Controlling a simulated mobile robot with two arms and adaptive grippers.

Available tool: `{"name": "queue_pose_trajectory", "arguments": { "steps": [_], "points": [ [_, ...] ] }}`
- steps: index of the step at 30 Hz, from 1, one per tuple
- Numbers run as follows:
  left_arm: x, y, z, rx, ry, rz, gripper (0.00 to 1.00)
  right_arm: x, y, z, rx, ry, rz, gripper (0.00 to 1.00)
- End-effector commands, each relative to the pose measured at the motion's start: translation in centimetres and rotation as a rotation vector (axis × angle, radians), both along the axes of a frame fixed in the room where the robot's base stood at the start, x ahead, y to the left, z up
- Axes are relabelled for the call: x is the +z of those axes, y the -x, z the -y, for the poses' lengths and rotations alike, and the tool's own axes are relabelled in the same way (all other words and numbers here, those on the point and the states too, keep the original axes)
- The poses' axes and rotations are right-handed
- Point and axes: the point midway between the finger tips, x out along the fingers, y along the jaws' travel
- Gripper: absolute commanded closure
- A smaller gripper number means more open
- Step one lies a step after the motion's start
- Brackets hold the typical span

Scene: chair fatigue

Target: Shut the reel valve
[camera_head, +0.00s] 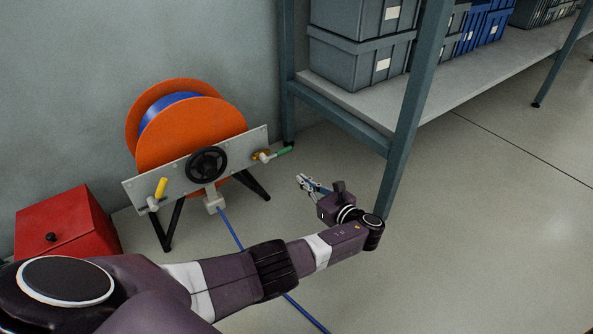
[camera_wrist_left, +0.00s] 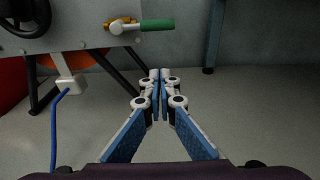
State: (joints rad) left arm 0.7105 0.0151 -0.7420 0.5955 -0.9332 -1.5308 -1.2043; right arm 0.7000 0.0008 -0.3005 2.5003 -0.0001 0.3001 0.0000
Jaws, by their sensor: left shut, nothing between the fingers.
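An orange reel (camera_head: 188,130) with blue hose stands on black legs by the wall. Its grey front plate (camera_head: 233,151) carries a black handwheel (camera_head: 207,165), a yellow-handled valve (camera_head: 161,187) at the left and a brass valve with a green handle (camera_head: 284,151) at the right. The green handle points right, roughly along the plate; it also shows at the top of the left wrist view (camera_wrist_left: 157,24). My left gripper (camera_head: 302,181) is shut and empty, below and right of the green handle, apart from it. Its fingertips meet in the left wrist view (camera_wrist_left: 160,74). My right gripper is not in view.
A red box (camera_head: 66,226) stands left of the reel. A metal shelf (camera_head: 358,100) with grey bins (camera_head: 360,58) rises at the right, one post close to my left wrist. A blue hose (camera_head: 229,228) runs across the floor under my arm.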

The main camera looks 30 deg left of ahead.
Motion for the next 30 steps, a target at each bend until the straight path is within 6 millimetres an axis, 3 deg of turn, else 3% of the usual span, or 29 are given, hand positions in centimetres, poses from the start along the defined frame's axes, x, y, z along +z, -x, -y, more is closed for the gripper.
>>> {"name": "queue_pose_trajectory", "arguments": {
  "steps": [16,21,30],
  "points": [
    [-1.9,-3.6,-8.9,0.003,0.000,0.004,1.00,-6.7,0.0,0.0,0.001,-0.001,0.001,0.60],
    [0.4,-3.4,-8.2,-0.001,0.002,0.006,1.00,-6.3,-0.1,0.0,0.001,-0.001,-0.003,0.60],
    [2.2,-3.2,-7.8,0.000,0.001,0.003,1.00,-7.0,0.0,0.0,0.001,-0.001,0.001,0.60]
  ]
}}
